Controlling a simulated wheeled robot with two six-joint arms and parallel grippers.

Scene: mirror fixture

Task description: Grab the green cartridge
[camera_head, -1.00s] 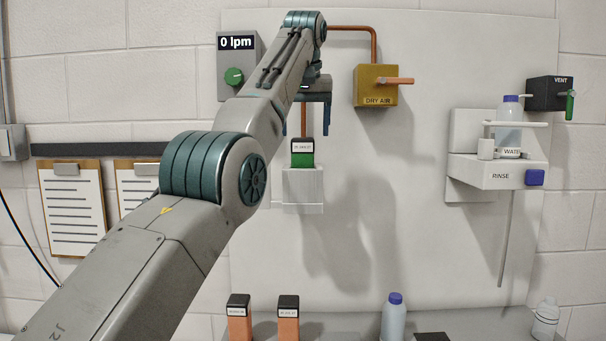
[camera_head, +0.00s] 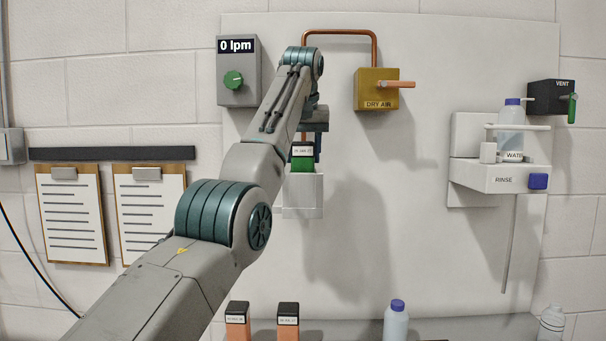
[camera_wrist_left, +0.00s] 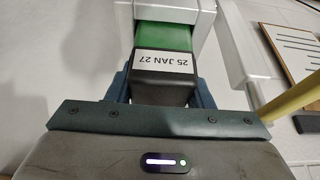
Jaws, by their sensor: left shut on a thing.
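The green cartridge (camera_head: 302,164) sits upright in a white wall holder (camera_head: 303,198). It has a black top and a white label. In the left wrist view the cartridge (camera_wrist_left: 166,62) shows its green body entering the holder, and its label reads 25 JAN 27. My left gripper (camera_head: 305,148) is at the cartridge's top. In the left wrist view its fingers (camera_wrist_left: 160,88) are on either side of the black cap, shut on it. My right gripper is not in view.
Two orange cartridges with black caps (camera_head: 288,322) and a bottle (camera_head: 396,322) stand below. The DRY AIR box (camera_head: 372,92) with its orange handle and the RINSE shelf (camera_head: 495,178) stick out to the right. A copper pipe (camera_head: 340,33) runs above.

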